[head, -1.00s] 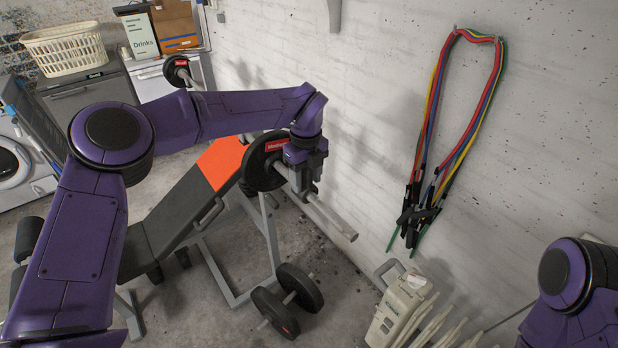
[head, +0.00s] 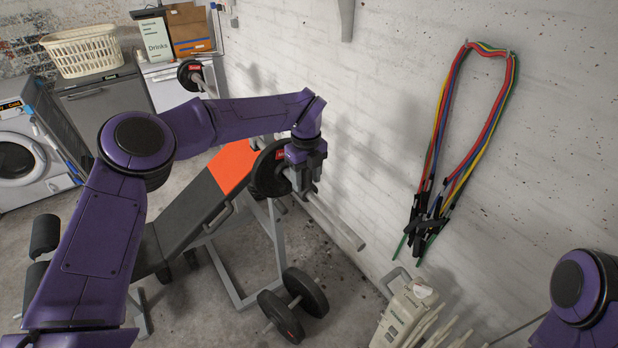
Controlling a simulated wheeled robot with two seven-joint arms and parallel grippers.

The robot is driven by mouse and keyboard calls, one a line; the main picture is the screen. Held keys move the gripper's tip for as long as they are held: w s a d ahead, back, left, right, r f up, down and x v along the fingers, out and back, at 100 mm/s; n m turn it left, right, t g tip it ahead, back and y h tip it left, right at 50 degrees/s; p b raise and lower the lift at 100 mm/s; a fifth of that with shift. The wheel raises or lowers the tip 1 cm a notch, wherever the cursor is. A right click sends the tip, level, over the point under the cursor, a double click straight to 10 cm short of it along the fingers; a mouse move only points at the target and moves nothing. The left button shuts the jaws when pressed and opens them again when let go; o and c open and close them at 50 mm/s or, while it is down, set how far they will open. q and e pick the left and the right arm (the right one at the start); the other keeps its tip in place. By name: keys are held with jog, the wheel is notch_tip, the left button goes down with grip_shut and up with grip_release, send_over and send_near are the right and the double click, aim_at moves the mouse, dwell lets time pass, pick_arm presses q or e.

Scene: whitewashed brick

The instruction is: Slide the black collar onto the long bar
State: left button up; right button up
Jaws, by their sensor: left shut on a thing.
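The long bar (head: 338,224) lies across the bench's rack, its bare grey end pointing to the lower right. A black weight plate (head: 264,178) with a red label sits on it. My left gripper (head: 306,186) is at the bar just outside this plate, shut. The black collar between its dark fingers is almost wholly hidden, so I cannot see clearly how it sits around the bar. My right arm shows only at the lower right edge; its gripper is out of view.
The bench (head: 190,212) with an orange end stands under my left arm. A dumbbell (head: 292,308) lies on the floor below the bar. Coloured bands (head: 447,150) hang on the white brick wall close to the right.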

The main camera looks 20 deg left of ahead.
pick_arm(q)
jog(key=shift+w+a+p, duration=0.45)
jog(key=shift+w+a, duration=0.2)
jog(key=shift+a, duration=0.2)
jog(key=shift+w+a+p, duration=0.5)
jog(key=shift+w+a, duration=0.1)
jog(key=shift+a, duration=0.3)
jog(key=shift+w+a+p, duration=0.45)
jog(key=shift+w+a, duration=0.2)
jog(key=shift+a, duration=0.2)
jog(key=o, duration=1.4)
jog(key=shift+r, duration=0.2)
jog(key=shift+r+b, duration=1.3)
jog(key=shift+r, duration=3.75)
